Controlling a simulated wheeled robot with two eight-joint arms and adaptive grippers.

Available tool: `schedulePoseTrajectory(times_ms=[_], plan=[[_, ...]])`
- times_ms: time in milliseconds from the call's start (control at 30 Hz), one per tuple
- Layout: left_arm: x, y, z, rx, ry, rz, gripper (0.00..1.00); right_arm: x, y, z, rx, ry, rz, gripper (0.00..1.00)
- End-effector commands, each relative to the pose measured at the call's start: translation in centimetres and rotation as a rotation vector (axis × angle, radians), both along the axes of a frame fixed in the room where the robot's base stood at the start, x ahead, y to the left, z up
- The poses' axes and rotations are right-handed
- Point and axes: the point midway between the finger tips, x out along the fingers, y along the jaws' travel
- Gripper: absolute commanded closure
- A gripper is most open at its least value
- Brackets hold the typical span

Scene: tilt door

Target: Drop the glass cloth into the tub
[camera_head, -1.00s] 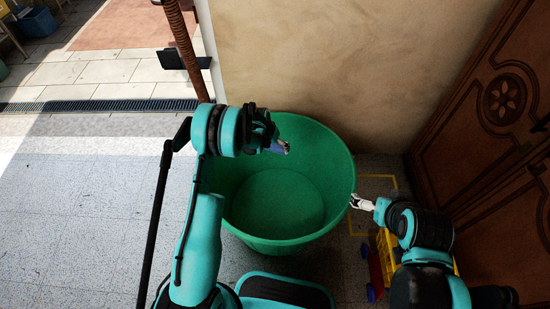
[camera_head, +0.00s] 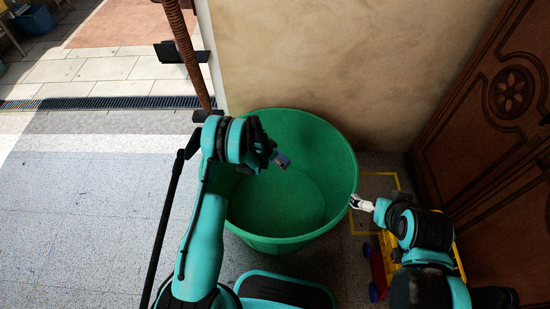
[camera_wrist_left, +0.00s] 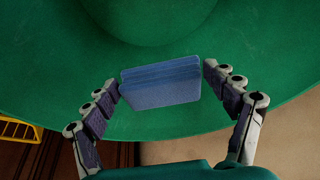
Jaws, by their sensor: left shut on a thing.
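The glass cloth (camera_wrist_left: 162,84) is a blue folded block, held between the two fingers of my left gripper (camera_wrist_left: 163,80) in the left wrist view. In the head view my left gripper (camera_head: 280,160) shows small, with part of the cloth (camera_head: 282,159) at its tip. The large round green tub (camera_head: 290,236) stands on the floor in front of the wall. My left gripper and the cloth are over its opening, above the inside. My right gripper (camera_head: 361,203) is by the tub's right rim, too small to tell open from shut.
A carved brown wooden door (camera_head: 480,150) is at the right and a beige wall (camera_head: 310,60) behind the tub. A yellow crate (camera_head: 459,262) and a red item (camera_head: 377,265) lie right of the tub.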

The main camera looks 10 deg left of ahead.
Motion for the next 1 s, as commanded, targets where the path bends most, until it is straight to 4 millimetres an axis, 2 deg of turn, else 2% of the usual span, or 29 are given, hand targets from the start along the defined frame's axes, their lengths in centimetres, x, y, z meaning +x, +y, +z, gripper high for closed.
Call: schedulePoseTrajectory(times_ms=[100, 300, 767, 800, 833, 1000], plan=[[0.0, 0.0, -1.6, 0.0, 0.0, 0.0, 0.38, 0.0, 0.0, -0.8, 0.0, 0.0, 0.0, 0.0], [0.0, 0.0, -3.2, 0.0, 0.0, 0.0, 0.38, 0.0, 0.0, -1.4, 0.0, 0.0, 0.0, 0.0], [0.0, 0.0, -3.8, 0.0, 0.0, 0.001, 0.38, 0.0, 0.0, -1.6, 0.0, 0.0, 0.0, 0.0], [0.0, 0.0, -3.8, 0.0, 0.0, 0.001, 0.04, 0.0, 0.0, -1.6, 0.0, 0.0, 0.0, 0.0], [0.0, 0.0, -3.8, 0.0, 0.0, 0.001, 0.0, 0.0, 0.0, -1.6, 0.0, 0.0, 0.0, 0.0], [0.0, 0.0, -3.7, 0.0, 0.0, 0.001, 0.0, 0.0, 0.0, -1.6, 0.0, 0.0, 0.0, 0.0]])
